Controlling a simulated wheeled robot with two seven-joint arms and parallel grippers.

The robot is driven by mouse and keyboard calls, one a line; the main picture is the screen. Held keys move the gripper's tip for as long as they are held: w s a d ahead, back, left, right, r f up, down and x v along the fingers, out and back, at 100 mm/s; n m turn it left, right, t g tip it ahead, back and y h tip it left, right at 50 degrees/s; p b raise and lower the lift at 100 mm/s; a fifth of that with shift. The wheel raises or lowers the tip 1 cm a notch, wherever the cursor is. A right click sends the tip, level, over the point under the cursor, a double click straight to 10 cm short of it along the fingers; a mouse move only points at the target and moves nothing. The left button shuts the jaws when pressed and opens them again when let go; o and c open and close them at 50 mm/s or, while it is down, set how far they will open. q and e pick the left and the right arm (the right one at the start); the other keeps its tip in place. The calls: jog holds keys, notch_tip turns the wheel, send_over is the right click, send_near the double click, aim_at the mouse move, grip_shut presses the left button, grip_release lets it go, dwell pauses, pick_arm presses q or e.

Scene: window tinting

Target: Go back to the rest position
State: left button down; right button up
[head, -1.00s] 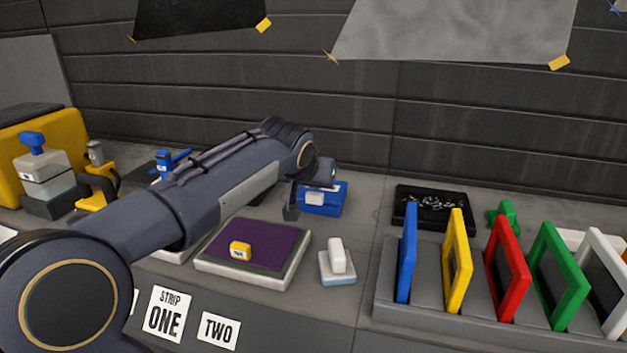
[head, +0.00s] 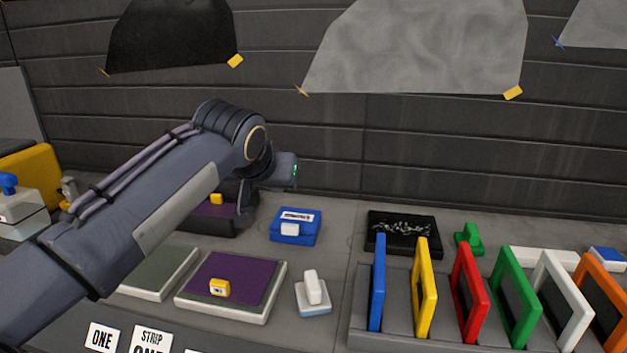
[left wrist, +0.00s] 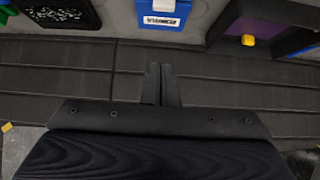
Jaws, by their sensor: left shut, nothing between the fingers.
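My left arm comes in from the left in the head view. Its gripper (head: 247,208) hangs above the bench, left of a blue box (head: 297,227) with a white block on its front. In the left wrist view the gripper fingers (left wrist: 161,86) are together, with nothing between them. They point toward the blue box (left wrist: 163,17), apart from it. My right gripper is in neither view.
Below the arm lie a pad with a purple sheet (head: 278,295) and yellow block, and a white block on a small base (head: 313,292). A rack (head: 400,340) of coloured frames stands right. A black tray (head: 404,233) lies behind it.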

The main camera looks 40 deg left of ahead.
pick_arm(q)
jog(key=shift+s+d, duration=0.1)
jog(key=shift+d, duration=0.05)
jog(key=s+d+f+m+g+h+p, duration=0.1)
jog(key=s+d+f+h+p, duration=0.3)
jog(key=d, duration=0.7)
jog(key=s+d+f+m+g+h+p, duration=0.1)
jog(key=s+d+f+m+h+p, duration=0.2)
jog(key=s+d+f+p, duration=0.4)
jog(key=s+d+h, duration=0.1)
jog(key=s+d, duration=0.1)
jog(key=d, duration=0.2)
jog(key=shift+s+d+f+p, duration=0.2)
jog(key=shift+s+f+p, duration=0.1)
jog(key=shift+s+f, duration=0.1)
